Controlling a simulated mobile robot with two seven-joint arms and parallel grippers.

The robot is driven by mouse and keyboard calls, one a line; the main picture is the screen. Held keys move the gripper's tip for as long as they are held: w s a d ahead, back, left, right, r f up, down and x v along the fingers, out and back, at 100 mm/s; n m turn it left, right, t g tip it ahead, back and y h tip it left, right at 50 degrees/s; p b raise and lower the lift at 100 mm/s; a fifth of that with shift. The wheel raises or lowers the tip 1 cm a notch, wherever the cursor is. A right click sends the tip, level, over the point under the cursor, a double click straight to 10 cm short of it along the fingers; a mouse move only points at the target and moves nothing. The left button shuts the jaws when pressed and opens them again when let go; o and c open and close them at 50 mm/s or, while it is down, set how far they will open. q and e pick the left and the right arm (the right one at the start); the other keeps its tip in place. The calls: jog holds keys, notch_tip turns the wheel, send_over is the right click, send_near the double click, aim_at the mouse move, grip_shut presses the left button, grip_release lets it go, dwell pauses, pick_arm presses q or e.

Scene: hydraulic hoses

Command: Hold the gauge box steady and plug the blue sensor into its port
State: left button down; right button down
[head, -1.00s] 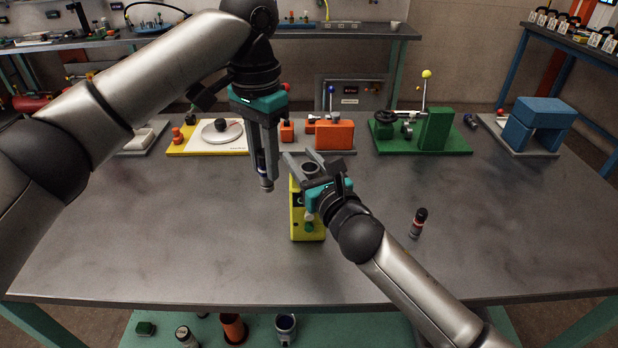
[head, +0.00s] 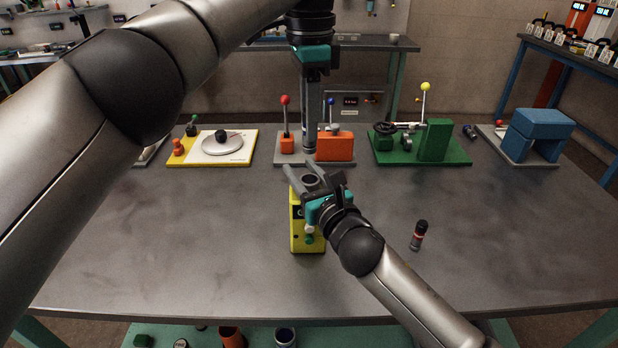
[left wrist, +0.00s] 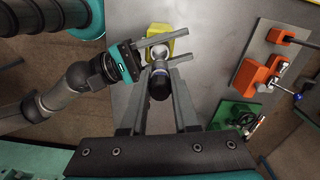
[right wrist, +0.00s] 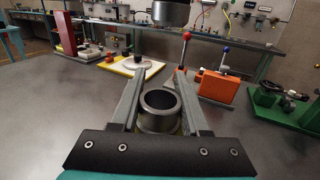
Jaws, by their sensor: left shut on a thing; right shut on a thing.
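The yellow gauge box (head: 307,235) stands upright on the table, with a dark round port collar (right wrist: 160,103) on top. My right gripper (head: 303,172) is shut on the collar, with a finger on either side; the ring's open mouth faces up. My left gripper (head: 310,125) is shut on the sensor (left wrist: 160,84), a dark cylinder with a metal end, and holds it pointing down. In the head view the sensor's lower end appears just above the collar. In the right wrist view the sensor (right wrist: 171,13) hangs above and beyond the ring, apart from it.
Along the back edge are a yellow plate with a dish (head: 222,143), an orange fixture (head: 335,146), a green fixture (head: 434,142) and a blue block (head: 540,130).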

aim_at(309, 152)
pick_arm(q)
notch_tip(309, 152, down, 9)
jog(key=shift+r, duration=0.2)
pick_arm(e)
jog(key=shift+f, duration=0.1)
pick_arm(q)
jog(key=shift+f, duration=0.15)
jog(key=c, duration=0.7)
grip_release()
jog(key=shift+o, duration=0.2)
notch_tip(309, 152, up, 12)
jog(key=shift+r, duration=0.2)
pick_arm(e)
jog(key=shift+c, duration=1.6)
grip_release()
jog(key=shift+s+d, duration=0.1)
